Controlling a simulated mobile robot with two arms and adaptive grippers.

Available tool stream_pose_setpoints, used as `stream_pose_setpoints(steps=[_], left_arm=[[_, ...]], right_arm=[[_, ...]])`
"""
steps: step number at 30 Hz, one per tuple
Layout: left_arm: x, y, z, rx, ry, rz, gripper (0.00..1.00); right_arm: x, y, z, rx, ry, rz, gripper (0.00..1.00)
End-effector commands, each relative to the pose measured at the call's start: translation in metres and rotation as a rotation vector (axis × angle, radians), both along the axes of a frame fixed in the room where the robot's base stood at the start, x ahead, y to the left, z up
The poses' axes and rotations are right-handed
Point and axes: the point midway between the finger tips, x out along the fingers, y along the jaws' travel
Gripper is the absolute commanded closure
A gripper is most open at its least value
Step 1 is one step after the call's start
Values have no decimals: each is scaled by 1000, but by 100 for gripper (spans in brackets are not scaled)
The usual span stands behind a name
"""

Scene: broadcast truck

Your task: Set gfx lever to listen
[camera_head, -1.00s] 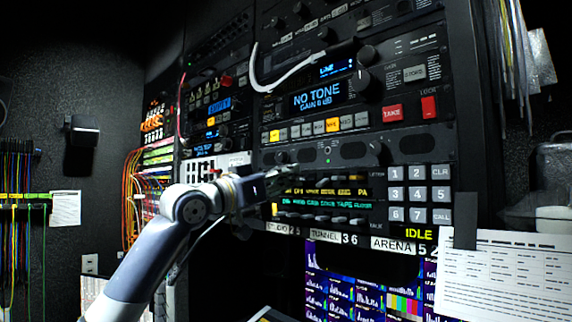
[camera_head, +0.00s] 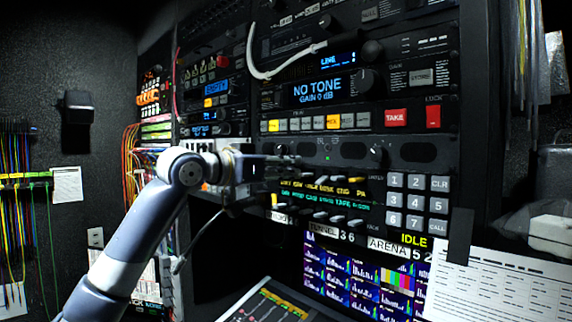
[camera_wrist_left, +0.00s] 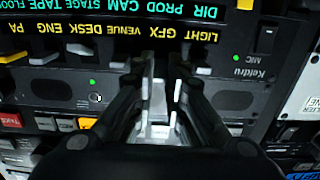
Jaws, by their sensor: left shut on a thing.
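The intercom panel's upper label row, with the GFX label (camera_wrist_left: 162,31), shows upside down in the left wrist view. My left gripper (camera_wrist_left: 164,78) reaches in directly beside that label, with its fingers closed on the GFX lever. The fingers hide most of the lever, so its exact position cannot be told. In the head view my left gripper (camera_head: 290,162) is at the left end of the panel, just above the upper label row (camera_head: 322,188). My right gripper is not in view.
Neighbouring levers (camera_wrist_left: 85,50) stand close beside the fingers. A keypad (camera_head: 417,203) is right of the labels, and lit buttons (camera_head: 333,121) are above. A white cable (camera_head: 283,70) hangs over the upper units. A paper sheet (camera_head: 500,285) hangs at lower right.

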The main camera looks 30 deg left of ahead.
Motion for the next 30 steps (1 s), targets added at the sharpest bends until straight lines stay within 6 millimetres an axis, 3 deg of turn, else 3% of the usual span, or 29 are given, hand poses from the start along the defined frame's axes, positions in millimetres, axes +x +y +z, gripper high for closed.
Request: stream_pose_setpoints(steps=[3, 4, 5, 17, 20, 30], left_arm=[[0, 1, 0, 0, 0, 1, 100], [0, 1, 0, 0, 0, 1, 81], [0, 1, 0, 0, 0, 1, 79], [-5, 3, 0, 0, -1, 2, 79], [-16, 7, 0, 2, 0, 3, 79], [-83, 31, 2, 2, 2, 4, 79]], right_arm=[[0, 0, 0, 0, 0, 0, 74], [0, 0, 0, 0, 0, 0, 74], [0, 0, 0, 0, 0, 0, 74], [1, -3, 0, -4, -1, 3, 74], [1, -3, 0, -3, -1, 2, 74], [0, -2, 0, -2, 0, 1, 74]])
